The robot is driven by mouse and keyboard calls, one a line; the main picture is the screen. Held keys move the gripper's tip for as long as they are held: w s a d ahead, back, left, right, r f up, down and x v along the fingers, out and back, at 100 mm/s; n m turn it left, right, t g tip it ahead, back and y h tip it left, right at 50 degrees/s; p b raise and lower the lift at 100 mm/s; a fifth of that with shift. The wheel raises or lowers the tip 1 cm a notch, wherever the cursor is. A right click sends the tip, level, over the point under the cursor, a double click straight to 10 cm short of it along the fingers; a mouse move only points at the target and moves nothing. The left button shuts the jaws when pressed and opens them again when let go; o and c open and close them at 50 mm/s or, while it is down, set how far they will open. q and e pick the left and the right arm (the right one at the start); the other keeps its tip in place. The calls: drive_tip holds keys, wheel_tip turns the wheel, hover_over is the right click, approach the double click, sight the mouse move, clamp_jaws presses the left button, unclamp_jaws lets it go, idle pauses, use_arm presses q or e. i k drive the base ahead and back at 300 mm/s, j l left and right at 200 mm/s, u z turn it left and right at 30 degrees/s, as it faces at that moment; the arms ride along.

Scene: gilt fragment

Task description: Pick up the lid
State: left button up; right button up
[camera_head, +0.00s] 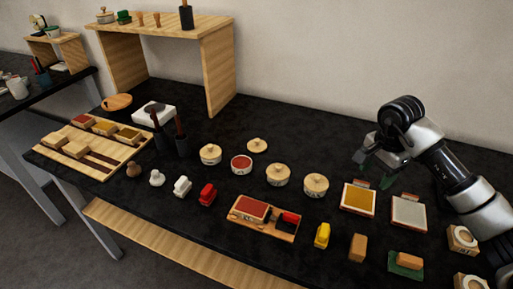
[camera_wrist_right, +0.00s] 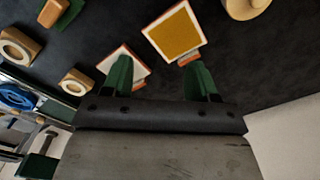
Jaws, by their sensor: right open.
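A round pale wooden lid (camera_head: 257,145) with a small knob lies on the black table, just behind an open round container (camera_head: 241,164) with red contents. My right gripper (camera_head: 373,170) is open and empty, above the table to the right of the lid. Its two green fingertips show apart in the right wrist view (camera_wrist_right: 160,80), with the dark table beyond them. The lid cannot be made out in the right wrist view. My left gripper is out of view.
Lidded round containers (camera_head: 278,174) stand near the lid. Framed yellow (camera_head: 358,197) and pale (camera_head: 409,212) pads lie below my right gripper. Dark cups with brushes (camera_head: 182,144) stand left. A wooden shelf (camera_head: 217,68) is at the back left. The table behind the lid is clear.

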sight(256, 145)
drive_tip(key=i+j+z, duration=0.1)
drive_tip(key=i+j, duration=0.35)
drive_tip(key=j, duration=0.2)
drive_tip(key=i+j+z, duration=0.25)
drive_tip(key=i+j, duration=0.2)
drive_tip(key=j, duration=0.25)
drive_tip(key=i+j, duration=0.2)
drive_tip(key=j, duration=0.2)
drive_tip(key=z, duration=0.05)
